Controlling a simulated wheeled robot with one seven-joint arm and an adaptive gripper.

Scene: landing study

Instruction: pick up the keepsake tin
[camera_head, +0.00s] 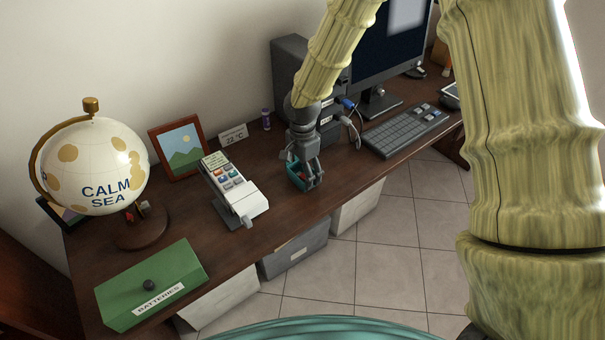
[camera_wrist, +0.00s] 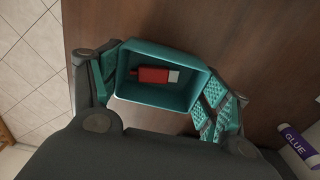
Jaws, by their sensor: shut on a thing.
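The keepsake tin appears to be the small teal open-topped box (camera_wrist: 160,96) in the wrist view, with a red and white stick (camera_wrist: 153,75) lying inside. My gripper (camera_wrist: 163,80) has one finger against each end of the tin and is shut on it. In the head view, my gripper (camera_head: 310,180) points down near the desk's front edge, and part of the teal tin (camera_head: 294,172) shows between its fingers. I cannot tell whether the tin touches the desk or is slightly above it.
On the wooden desk (camera_head: 262,178), a card terminal (camera_head: 240,194) stands left of my gripper and a keyboard (camera_head: 405,130) right. A computer tower (camera_head: 287,65) and cables are behind. A glue stick (camera_wrist: 298,143) is nearby. A globe (camera_head: 100,165) and green batteries box (camera_head: 150,283) are far left.

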